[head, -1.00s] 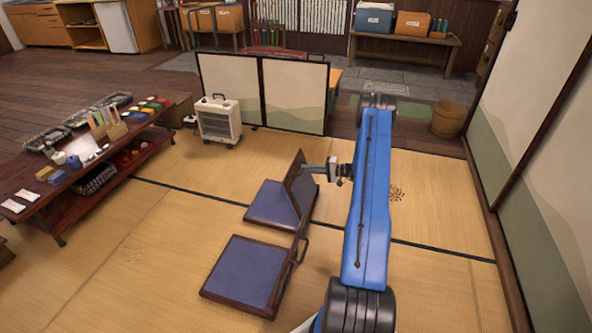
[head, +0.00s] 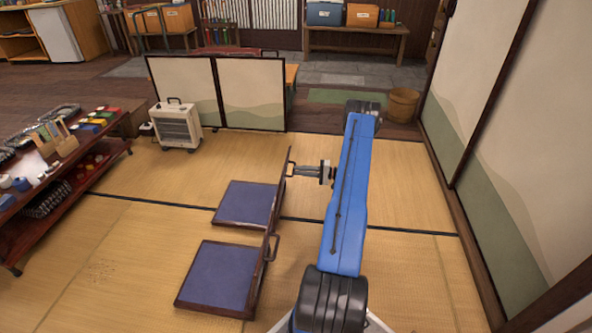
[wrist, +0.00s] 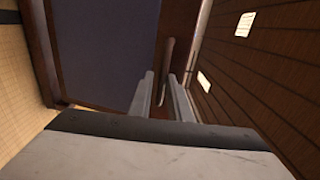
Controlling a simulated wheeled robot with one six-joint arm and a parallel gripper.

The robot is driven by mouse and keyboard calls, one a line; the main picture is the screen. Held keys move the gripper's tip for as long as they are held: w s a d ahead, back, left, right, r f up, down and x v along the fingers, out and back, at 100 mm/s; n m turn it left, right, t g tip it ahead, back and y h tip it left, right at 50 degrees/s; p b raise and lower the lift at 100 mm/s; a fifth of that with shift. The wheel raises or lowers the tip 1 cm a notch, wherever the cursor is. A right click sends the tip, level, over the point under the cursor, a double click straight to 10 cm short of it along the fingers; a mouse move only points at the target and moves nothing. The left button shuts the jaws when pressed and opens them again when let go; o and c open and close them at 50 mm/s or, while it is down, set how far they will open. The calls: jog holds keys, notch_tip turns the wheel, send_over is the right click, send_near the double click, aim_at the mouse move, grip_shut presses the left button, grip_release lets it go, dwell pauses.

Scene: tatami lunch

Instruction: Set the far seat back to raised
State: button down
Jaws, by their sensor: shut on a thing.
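The far seat (head: 243,203) is a dark wood frame with a blue cushion on the tatami. Its back (head: 279,190) stands about upright at the cushion's right edge, seen nearly edge-on. My gripper (head: 294,170) reaches it from the right, near its top. In the wrist view, my gripper's fingers (wrist: 161,98) are on both sides of a slim handle (wrist: 166,66) on the back and are shut on it. The blue cushion (wrist: 105,45) shows beyond.
The near seat (head: 217,275) lies in front, its back (head: 264,262) also about upright. A white heater (head: 179,127) and a folding screen (head: 250,95) stand behind. A low red shelf (head: 60,185) with goods is at left. Sliding panels (head: 500,130) line the right. Tatami between is free.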

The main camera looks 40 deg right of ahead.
jog(key=shift+s+a+f, duration=0.1)
jog(key=shift+a+f, duration=0.15)
jog(key=shift+f, duration=0.4)
jog(key=c, duration=1.8)
grip_release()
jog(key=shift+f, duration=0.15)
jog(key=shift+d+r, duration=0.15)
jog(key=shift+r, duration=0.05)
jog(key=v, duration=1.7)
jog(key=shift+d, duration=0.1)
jog(key=shift+s, duration=0.1)
